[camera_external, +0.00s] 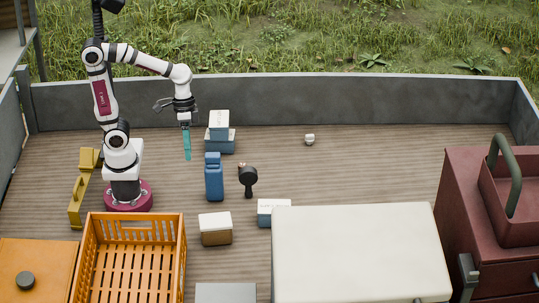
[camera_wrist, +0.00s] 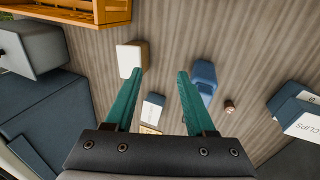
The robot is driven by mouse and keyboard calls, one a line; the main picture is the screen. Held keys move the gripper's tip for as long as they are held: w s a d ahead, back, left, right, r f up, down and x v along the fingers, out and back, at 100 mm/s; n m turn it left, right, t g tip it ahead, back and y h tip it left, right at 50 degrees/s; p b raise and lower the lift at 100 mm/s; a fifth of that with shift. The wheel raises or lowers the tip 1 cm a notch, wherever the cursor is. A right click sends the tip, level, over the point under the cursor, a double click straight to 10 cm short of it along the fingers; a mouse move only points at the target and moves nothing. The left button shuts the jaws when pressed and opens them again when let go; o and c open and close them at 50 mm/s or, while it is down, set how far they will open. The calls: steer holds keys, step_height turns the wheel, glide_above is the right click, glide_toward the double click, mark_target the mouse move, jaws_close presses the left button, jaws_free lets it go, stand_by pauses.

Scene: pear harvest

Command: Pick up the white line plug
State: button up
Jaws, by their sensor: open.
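The white line plug (camera_external: 310,139) is a small, pale, rounded piece lying alone on the plank floor, toward the back wall and right of centre in the external view. I cannot make it out in the wrist view. My gripper (camera_external: 187,157) points down above the floor, well to the left of the plug, with teal fingers. In the wrist view my gripper (camera_wrist: 160,72) has its two fingers apart with nothing held between them.
A blue canister (camera_external: 214,180), a black tool (camera_external: 248,176) and stacked boxes (camera_external: 219,126) stand between my gripper and the plug's side. An orange crate (camera_external: 183,250) and a white-topped chest (camera_external: 360,250) fill the front. Floor around the plug is clear.

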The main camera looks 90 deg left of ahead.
steer(key=w+a+n+t+h, duration=0.25)
steer(key=w+n, duration=0.45)
steer(key=w, duration=0.5)
steer(key=w+a+n+t+h, duration=0.15)
steer(key=w+n+t, duration=0.25)
steer(key=w+n, duration=0.5)
steer(key=n+t+y, duration=0.6)
steer(key=n+y, duration=0.3)
steer(key=n, duration=1.2)
glide_above(309, 135)
steer(key=s, duration=0.3)
step_height(309, 135, down, 14)
step_height(309, 135, down, 7)
steer(key=shift+d, duration=0.1)
steer(key=x, duration=0.2)
steer(key=shift+w+f+t, duration=0.2)
steer(key=shift+w+t, duration=0.05)
steer(key=shift+w+f, duration=0.1)
steer(key=shift+w, duration=0.2)
jaws_close()
